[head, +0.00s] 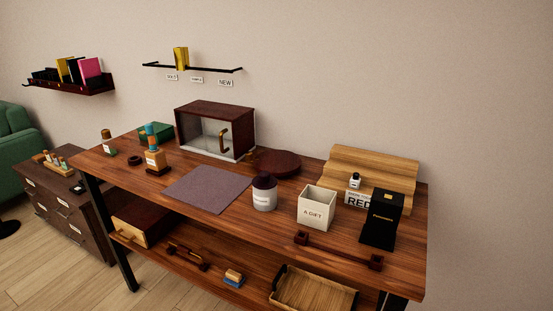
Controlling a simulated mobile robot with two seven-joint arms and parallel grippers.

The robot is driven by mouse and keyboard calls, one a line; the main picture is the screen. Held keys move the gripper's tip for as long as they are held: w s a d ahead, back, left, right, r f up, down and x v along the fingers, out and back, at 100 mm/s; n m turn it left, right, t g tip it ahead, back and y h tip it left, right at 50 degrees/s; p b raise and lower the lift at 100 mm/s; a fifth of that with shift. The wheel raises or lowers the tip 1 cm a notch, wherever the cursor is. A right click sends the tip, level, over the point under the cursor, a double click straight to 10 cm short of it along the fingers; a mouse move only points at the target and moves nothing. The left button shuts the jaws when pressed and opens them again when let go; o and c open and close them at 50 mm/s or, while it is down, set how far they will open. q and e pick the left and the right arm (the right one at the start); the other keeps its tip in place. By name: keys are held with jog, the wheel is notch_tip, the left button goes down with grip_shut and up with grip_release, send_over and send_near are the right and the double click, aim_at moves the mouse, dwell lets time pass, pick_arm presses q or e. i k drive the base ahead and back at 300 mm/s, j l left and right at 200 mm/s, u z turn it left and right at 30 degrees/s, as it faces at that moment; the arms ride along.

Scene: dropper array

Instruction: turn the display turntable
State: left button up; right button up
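The display turntable looks to be the round dark red-brown disc (280,163) on the wooden table, toward the back. It lies right of the glass-fronted cabinet and left of the stepped wooden stand. Its front edge is partly behind the white jar with a dark lid (264,194). Nothing is seen standing on it. Neither of my grippers shows in the head view.
The wooden table (210,220) also bears a glass-fronted cabinet (215,132), a purple mat (207,188), a white gift box (317,209), a black box (381,220), a stepped stand (375,165) and bottles (155,158). A low bar rack (338,252) lies near the front right edge.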

aim_at(279, 164)
jog(key=j+z, duration=0.35)
jog(key=k+j+z, duration=0.15)
jog(key=j+z, duration=0.15)
jog(key=k+j+z, duration=0.15)
jog(key=j+z, duration=0.2)
jog(key=k+j+z, duration=0.3)
jog(key=i+j, duration=0.1)
jog(key=j, duration=0.05)
